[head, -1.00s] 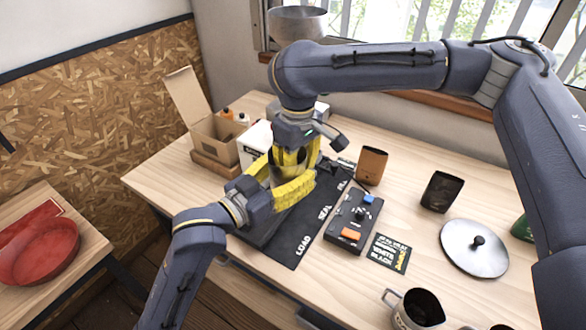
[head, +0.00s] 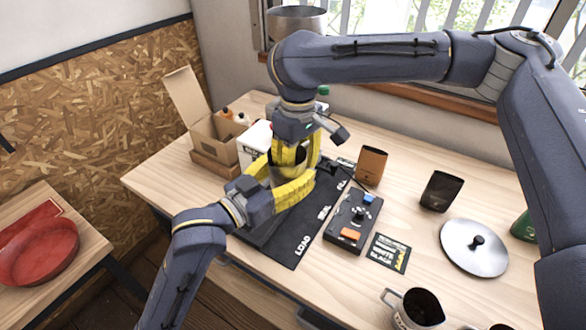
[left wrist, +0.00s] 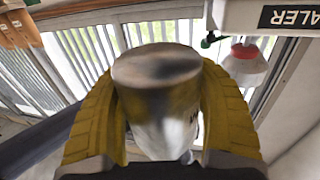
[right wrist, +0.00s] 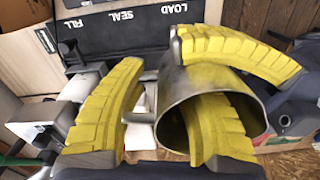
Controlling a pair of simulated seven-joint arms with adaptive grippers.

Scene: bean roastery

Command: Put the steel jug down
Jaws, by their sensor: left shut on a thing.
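The steel jug (head: 284,172) is a grey metal cylinder, largely hidden by yellow fingers in the head view. My left gripper (head: 283,185) is shut on it above the dark mat (head: 285,243). The left wrist view shows the jug (left wrist: 158,110) between both fingers, its flat grey end towards the camera. My right gripper (right wrist: 165,105) comes down from above with its fingers apart. In the right wrist view one finger overlaps the open mouth of the jug (right wrist: 175,95) and seems to be inside it; the other stands apart outside. Any contact there is unclear.
The white sealer (head: 254,141) and an open cardboard box (head: 213,139) stand behind. A control box (head: 346,234), card (head: 389,253), brown pouch (head: 371,164), black pouch (head: 440,190), round lid (head: 474,262) and handled cup (head: 396,302) lie to the right. Some bare wood separates them.

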